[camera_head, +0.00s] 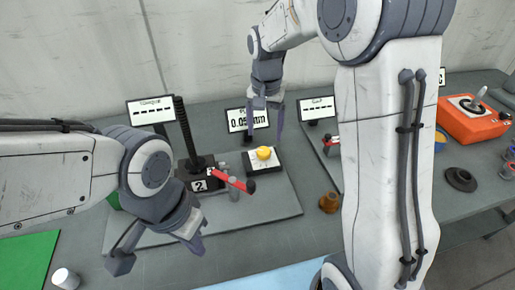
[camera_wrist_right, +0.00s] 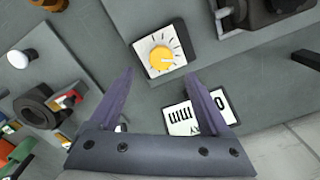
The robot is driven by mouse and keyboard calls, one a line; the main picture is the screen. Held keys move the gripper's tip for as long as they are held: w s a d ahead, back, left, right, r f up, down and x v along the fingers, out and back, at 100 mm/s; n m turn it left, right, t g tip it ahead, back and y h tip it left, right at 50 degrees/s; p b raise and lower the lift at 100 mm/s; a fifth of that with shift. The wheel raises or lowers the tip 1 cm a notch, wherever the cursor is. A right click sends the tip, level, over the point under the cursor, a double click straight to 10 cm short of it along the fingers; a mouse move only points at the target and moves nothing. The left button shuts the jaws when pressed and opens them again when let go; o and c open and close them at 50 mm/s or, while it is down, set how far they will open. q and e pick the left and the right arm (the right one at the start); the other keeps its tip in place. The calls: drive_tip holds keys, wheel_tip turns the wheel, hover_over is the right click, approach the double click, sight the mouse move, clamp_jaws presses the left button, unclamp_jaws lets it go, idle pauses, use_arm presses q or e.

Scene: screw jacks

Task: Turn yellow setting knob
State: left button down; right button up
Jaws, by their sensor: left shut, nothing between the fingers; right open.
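The yellow setting knob (camera_head: 264,153) sits on a white dial plate (camera_head: 279,165) with tick marks, on a grey base. The right wrist view also shows the knob (camera_wrist_right: 161,57), with the dial plate (camera_wrist_right: 150,68) around it. My right gripper (camera_head: 265,140) is open and points down just behind the knob. In the right wrist view its two fingertips (camera_wrist_right: 158,75) are spread, with the knob beyond the gap between them and apart from both. My left gripper (camera_head: 194,243) is shut and empty at the front left, away from the knob.
A display (camera_head: 240,122) behind the knob is partly covered by my right gripper. A screw jack (camera_head: 187,135) with a red handle (camera_head: 228,180) stands left of the knob. My right arm hides part of the table.

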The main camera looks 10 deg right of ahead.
sight(264, 150)
wheel_tip(264, 150, down, 7)
drive_tip(key=shift+r, duration=0.1)
idle(0.3)
